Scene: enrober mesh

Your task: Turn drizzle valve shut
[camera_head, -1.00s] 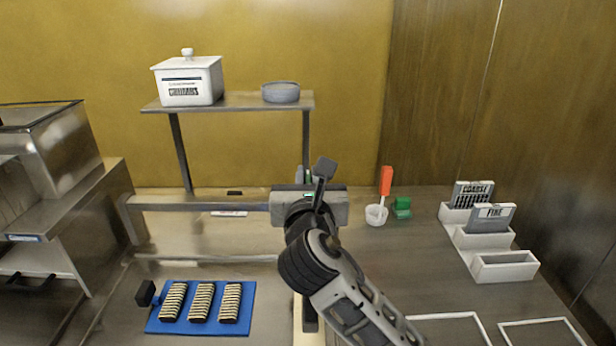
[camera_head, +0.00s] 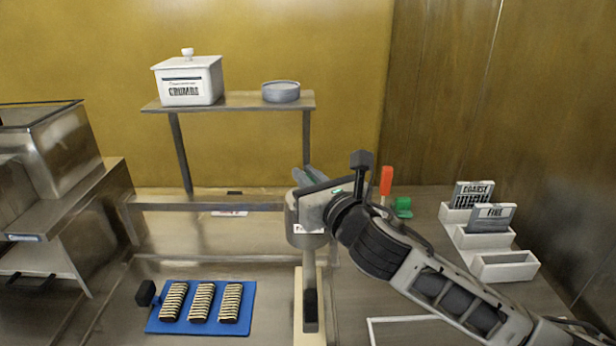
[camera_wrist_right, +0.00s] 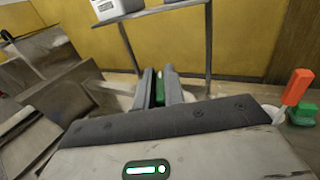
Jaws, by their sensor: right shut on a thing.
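My right gripper (camera_head: 307,177) reaches in from the lower right, its body tilted and its fingers pointing away toward the back. In the right wrist view its two grey fingers (camera_wrist_right: 161,88) are closed on a narrow green piece, which I take to be the drizzle valve's handle (camera_wrist_right: 160,90). Most of the handle is hidden between the fingers. Below the gripper in the head view stands a grey metal cylinder (camera_head: 303,238) with a partly hidden label, above an upright post. The valve body cannot be made out. My left gripper is not in view.
A shelf (camera_head: 240,102) holds a white crumbs jar (camera_head: 190,80) and a round tin (camera_head: 281,92). A blue mat (camera_head: 247,318) carries three striped bars. An orange-handled tool (camera_head: 386,180) and a green block (camera_head: 403,207) stand right of the gripper. White holders (camera_head: 505,267) stand at right.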

